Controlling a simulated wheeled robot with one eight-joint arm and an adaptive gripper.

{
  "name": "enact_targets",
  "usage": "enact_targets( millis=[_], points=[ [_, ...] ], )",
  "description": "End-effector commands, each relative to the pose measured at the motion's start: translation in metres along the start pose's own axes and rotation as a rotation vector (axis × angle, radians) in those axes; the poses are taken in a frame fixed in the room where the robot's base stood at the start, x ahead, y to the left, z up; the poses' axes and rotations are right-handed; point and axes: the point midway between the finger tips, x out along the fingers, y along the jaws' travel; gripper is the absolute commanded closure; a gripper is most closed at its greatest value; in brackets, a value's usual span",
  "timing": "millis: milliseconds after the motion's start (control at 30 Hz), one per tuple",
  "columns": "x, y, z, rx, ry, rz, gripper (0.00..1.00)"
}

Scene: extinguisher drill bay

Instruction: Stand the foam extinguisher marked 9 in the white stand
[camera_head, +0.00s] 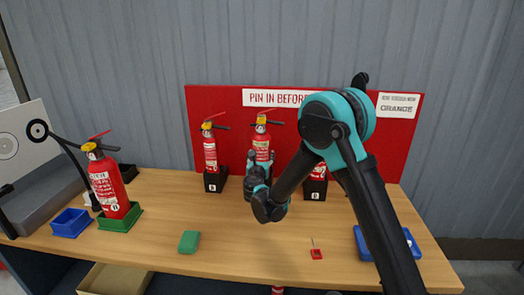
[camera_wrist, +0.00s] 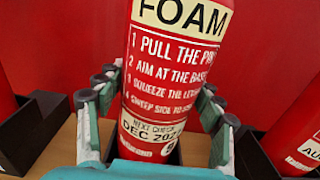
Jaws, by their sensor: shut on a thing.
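The foam extinguisher (camera_wrist: 175,75) is red with a cream FOAM label; its lower mark, partly cut off, looks like a 9. In the head view it is the middle red extinguisher (camera_head: 262,143), upright before the red board, its lower part hidden by my arm. My gripper (camera_wrist: 150,108) is shut on its lower body, one finger on each side. A dark holder shows around its base in the wrist view; I cannot tell whether it is lifted.
Other extinguishers stand in black holders left (camera_head: 210,155) and right (camera_head: 318,172). Another extinguisher (camera_head: 107,185) stands in a green stand (camera_head: 120,220) beside an empty blue stand (camera_head: 70,222). A green block (camera_head: 189,242), a red pin piece (camera_head: 316,253) and a blue tray (camera_head: 412,243) lie in front.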

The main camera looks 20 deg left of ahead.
Motion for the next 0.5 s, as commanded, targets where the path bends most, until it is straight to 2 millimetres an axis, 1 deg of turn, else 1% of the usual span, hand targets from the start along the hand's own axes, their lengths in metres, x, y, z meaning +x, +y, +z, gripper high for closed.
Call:
enact_targets(
  millis=[500],
  points=[
    [0.000,0.000,0.019,-0.002,-0.002,0.000,0.90]
  ],
)
